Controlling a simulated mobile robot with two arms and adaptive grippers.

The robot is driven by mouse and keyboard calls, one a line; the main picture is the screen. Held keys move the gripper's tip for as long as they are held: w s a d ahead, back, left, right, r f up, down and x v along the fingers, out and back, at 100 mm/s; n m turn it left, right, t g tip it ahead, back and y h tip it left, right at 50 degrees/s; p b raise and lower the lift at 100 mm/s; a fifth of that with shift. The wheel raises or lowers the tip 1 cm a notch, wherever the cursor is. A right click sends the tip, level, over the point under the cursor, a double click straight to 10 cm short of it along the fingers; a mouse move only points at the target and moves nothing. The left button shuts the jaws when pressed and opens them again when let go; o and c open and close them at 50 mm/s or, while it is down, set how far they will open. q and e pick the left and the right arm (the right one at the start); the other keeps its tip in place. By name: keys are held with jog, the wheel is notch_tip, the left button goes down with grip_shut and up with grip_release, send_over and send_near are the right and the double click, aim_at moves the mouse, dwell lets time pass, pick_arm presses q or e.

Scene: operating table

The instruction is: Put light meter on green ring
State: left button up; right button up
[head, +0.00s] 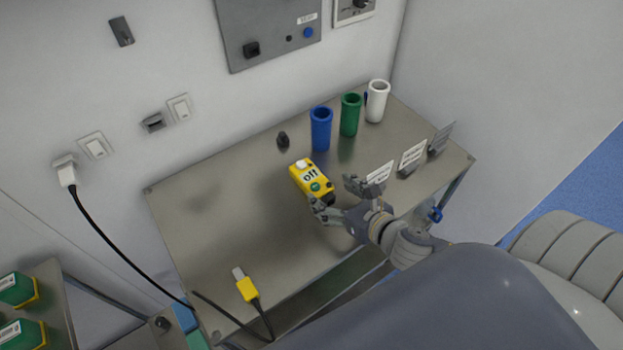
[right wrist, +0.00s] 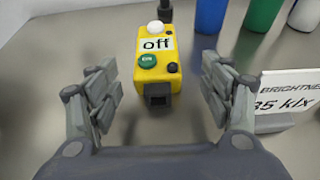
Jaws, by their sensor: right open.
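The yellow box with an "off" label, a white dome and a green button looks like the light meter (head: 311,181). It lies on the metal table; in the right wrist view the light meter (right wrist: 157,60) is straight ahead, its dark socket end facing me. My right gripper (head: 341,197) is open at its near end. In the right wrist view the fingers of my right gripper (right wrist: 161,98) stand apart on either side of that end, with no visible contact. A green cylinder with a ring-like rim (head: 350,115) stands at the back; no separate flat green ring shows. My left gripper is out of view.
A blue cylinder (head: 321,130) and a white cylinder (head: 377,102) flank the green one. Small sign cards (head: 412,156) stand along the right side. A yellow plug with cable (head: 247,289) lies at the front left. The table's left half (head: 210,225) is mostly clear.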

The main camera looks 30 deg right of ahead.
aim_at(315, 181)
jog(key=shift+w+a+f, duration=0.1)
jog(key=shift+w+f, duration=0.05)
jog(key=shift+w, duration=0.4)
jog(key=shift+w+f, duration=0.15)
jog(key=shift+w, duration=0.05)
jog(key=shift+w+a+p, duration=0.3)
jog(key=shift+w+p, duration=0.15)
jog(key=shift+w, duration=0.35)
jog(key=x, duration=0.3)
jog(key=shift+w+a+p, duration=0.1)
jog(key=shift+w+p, duration=0.1)
jog(key=shift+p, duration=0.15)
jog(key=shift+w+f, duration=0.15)
jog(key=shift+c, duration=0.5)
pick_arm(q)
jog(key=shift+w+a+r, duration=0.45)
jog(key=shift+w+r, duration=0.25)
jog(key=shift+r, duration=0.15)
pick_arm(e)
jog(key=c, duration=1.3)
